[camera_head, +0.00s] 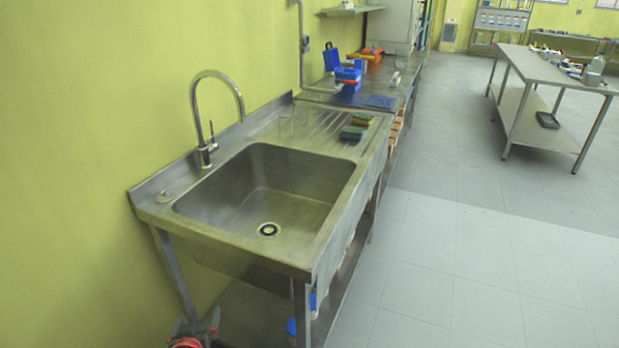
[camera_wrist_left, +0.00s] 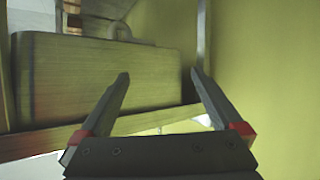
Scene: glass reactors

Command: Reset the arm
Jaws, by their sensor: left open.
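My left gripper (camera_head: 197,324) shows at the bottom left edge of the head view, low beside the left end of the steel sink unit (camera_head: 225,244). Only its upper part is in the picture. In the left wrist view, its two dark fingers with red bands (camera_wrist_left: 160,75) are spread apart with nothing between them. Beyond them are the sink's outer basin wall (camera_wrist_left: 90,85) and a frame bar. My right gripper is in neither view.
The yellow-green wall (camera_head: 80,150) is close on the left. A tall tap (camera_head: 206,120) rises behind the basin. Two sponges (camera_head: 352,133) and faint glassware lie on the drainboard. A bench (camera_head: 560,72) stands at the right; the tiled floor (camera_head: 440,250) between is clear.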

